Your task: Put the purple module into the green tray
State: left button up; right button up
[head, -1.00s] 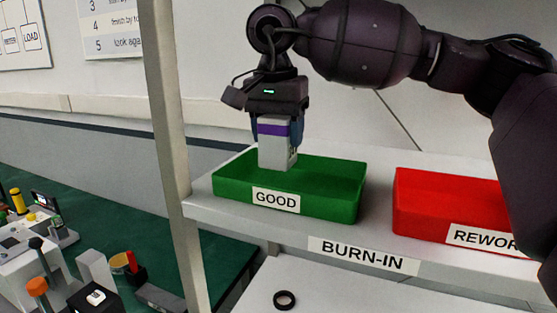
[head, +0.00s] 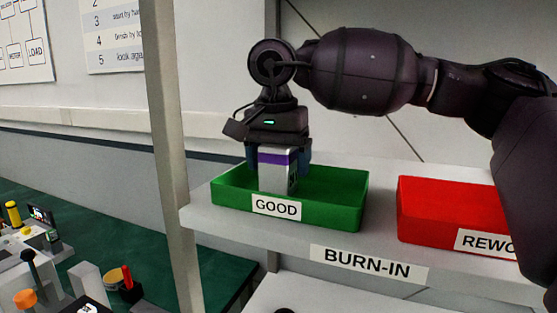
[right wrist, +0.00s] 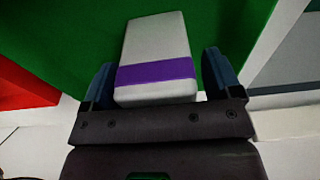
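The purple module, a pale grey block with a purple band (head: 276,174), stands upright inside the green tray labelled GOOD (head: 340,203), toward its left part. It also shows in the right wrist view (right wrist: 155,48) against the green tray floor (right wrist: 65,30). My right gripper (head: 278,165) is above the tray with its blue fingers on either side of the module's top. In the right wrist view its fingers (right wrist: 158,80) are spread, with a narrow gap beside the module. The tray's front wall hides the module's base. My left gripper is not in view.
A red tray (head: 445,215) with a partly cut-off REWORK label stands to the right on the same shelf (head: 215,217), labelled BURN-IN. A shelf post (head: 168,120) rises left of the green tray. A green bench (head: 210,262) with several devices lies at lower left.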

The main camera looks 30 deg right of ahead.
jog(key=shift+r, duration=0.1)
jog(key=r+p, duration=0.4)
jog(key=r, duration=0.1)
jog(key=shift+s+a+r, duration=0.2)
jog(key=shift+a+r, duration=0.05)
jog(key=shift+a, duration=0.05)
jog(key=r, duration=0.1)
jog(key=r+p, duration=0.1)
jog(key=r, duration=0.3)
jog(key=shift+s+a+r, duration=0.25)
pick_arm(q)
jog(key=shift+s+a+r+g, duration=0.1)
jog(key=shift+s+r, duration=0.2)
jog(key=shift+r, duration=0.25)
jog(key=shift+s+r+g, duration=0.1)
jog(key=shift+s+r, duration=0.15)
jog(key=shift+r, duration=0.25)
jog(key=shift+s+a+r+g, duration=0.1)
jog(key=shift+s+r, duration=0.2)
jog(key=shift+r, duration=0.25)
pick_arm(e)
jog(key=shift+r, duration=0.5)
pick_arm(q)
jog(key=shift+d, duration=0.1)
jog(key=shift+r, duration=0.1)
pick_arm(e)
jog(key=shift+s, duration=0.15)
